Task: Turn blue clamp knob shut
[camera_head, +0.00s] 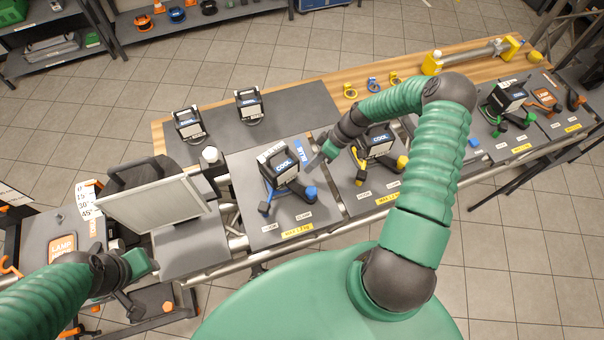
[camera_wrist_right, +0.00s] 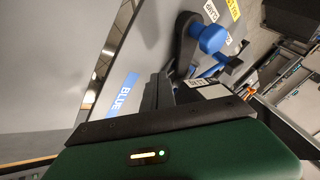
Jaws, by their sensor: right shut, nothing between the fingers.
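The blue clamp knob (camera_head: 310,191) is on the right side of the lamp head marked COOL (camera_head: 280,166), on the grey panel with the BLUE label. A CLAMP label lies in front of it. In the right wrist view the round blue knob (camera_wrist_right: 212,36) sits at the top on a dark arm. My right gripper (camera_head: 314,165) is shut and empty, above the panel behind the knob and apart from it. Its fingers (camera_wrist_right: 160,92) point toward the knob's area in the wrist view. My left gripper (camera_head: 132,300) is at lower left, far from the lamp; its jaws are unclear.
A second lamp with yellow knobs (camera_head: 376,148) stands close to the right of my right gripper. A green-knobbed lamp (camera_head: 505,97) is farther right. Two more lamp heads stand on the dark mat (camera_head: 300,105) behind.

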